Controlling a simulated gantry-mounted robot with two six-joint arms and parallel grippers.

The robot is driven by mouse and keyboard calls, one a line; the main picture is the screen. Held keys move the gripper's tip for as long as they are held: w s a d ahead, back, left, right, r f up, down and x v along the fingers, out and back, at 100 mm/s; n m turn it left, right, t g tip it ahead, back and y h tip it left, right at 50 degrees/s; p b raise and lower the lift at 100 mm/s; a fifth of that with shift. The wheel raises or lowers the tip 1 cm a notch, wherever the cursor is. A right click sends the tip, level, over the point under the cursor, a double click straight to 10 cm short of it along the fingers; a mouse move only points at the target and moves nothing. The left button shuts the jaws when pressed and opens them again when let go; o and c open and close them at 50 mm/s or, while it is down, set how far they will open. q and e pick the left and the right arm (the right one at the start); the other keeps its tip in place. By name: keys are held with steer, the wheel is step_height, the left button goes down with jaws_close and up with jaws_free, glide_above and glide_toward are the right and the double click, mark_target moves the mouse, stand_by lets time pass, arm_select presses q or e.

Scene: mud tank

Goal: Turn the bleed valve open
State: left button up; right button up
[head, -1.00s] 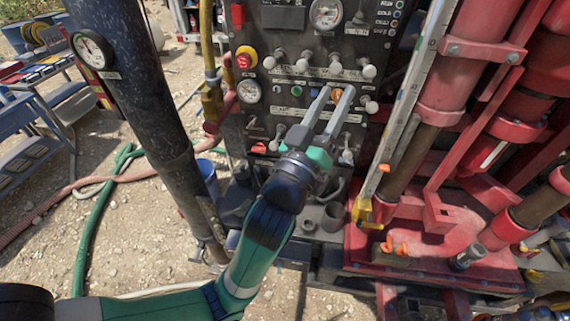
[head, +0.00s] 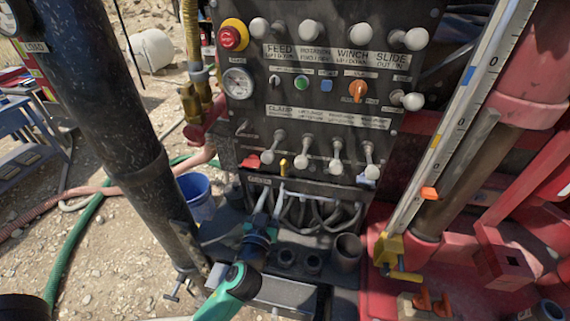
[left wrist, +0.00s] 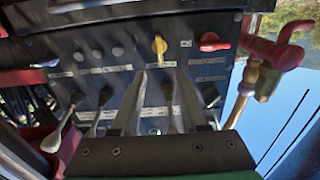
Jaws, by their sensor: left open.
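A small yellow handle (head: 283,166) sits low on the black control panel (head: 232,125), just right of a red handle (head: 250,161). I cannot read which label marks the bleed valve. My left gripper (head: 273,188) is open and empty, just below the yellow handle in the head view. In the left wrist view the yellow handle (left wrist: 159,46) shows beyond and between the fingertips (left wrist: 165,70), with the red handle (left wrist: 212,41) to its right. No contact with either handle is visible.
White-knobbed levers (head: 308,147) stand close to the right of the yellow handle. An orange knob (head: 358,90) and a red button (head: 232,36) are higher on the panel. Dark hoses (head: 305,213) hang below. A blue bucket (head: 196,195) stands at left.

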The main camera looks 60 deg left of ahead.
mark_target(282, 169)
arm_select(q)
steer(key=x, duration=1.1)
steer(key=shift+w+a, duration=0.1)
jaws_close()
